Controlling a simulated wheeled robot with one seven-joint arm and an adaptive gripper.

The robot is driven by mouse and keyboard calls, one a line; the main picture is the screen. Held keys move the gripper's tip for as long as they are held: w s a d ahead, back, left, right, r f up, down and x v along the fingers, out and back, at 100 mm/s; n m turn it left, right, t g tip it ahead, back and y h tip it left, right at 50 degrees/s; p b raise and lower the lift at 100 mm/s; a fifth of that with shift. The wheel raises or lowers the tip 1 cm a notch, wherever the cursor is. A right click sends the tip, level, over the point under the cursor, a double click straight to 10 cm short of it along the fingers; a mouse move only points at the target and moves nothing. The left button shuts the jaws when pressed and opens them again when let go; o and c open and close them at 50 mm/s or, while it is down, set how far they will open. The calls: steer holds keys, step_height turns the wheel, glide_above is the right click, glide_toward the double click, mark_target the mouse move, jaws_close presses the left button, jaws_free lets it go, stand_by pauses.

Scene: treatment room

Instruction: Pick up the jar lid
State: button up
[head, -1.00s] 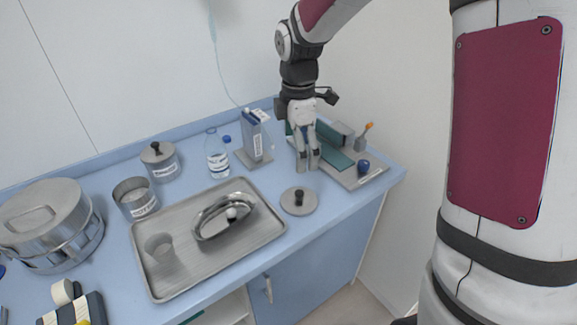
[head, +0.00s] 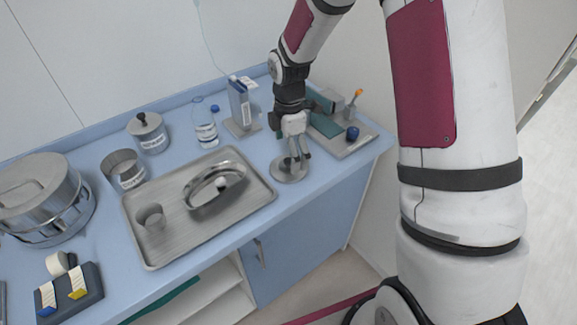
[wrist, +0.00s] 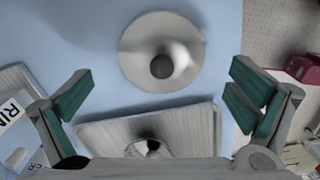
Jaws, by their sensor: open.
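The jar lid (head: 284,173) is a round grey metal disc with a dark knob. It lies flat on the blue counter near its front edge, right of the steel tray. In the wrist view the whole lid (wrist: 133,62) shows in the upper middle, its dark knob uncovered. My gripper (head: 298,157) is over the lid's back right part in the head view, hiding some of it. In the wrist view my gripper (wrist: 160,80) is open and empty, its green-padded fingers wide apart on either side, below the lid in the picture. I see no contact.
The steel tray (head: 165,248) with a kidney dish and small cup is left of the lid. An open jar (head: 125,172), a lidded jar (head: 148,135), a bottle (head: 205,125) and a box (head: 240,103) stand behind. A board with green parts (head: 325,122) is at right.

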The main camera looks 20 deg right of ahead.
mark_target(288, 164)
steer(key=shift+s+d+f, duration=0.1)
steer(key=shift+f, duration=1.8)
steer(key=c, duration=1.4)
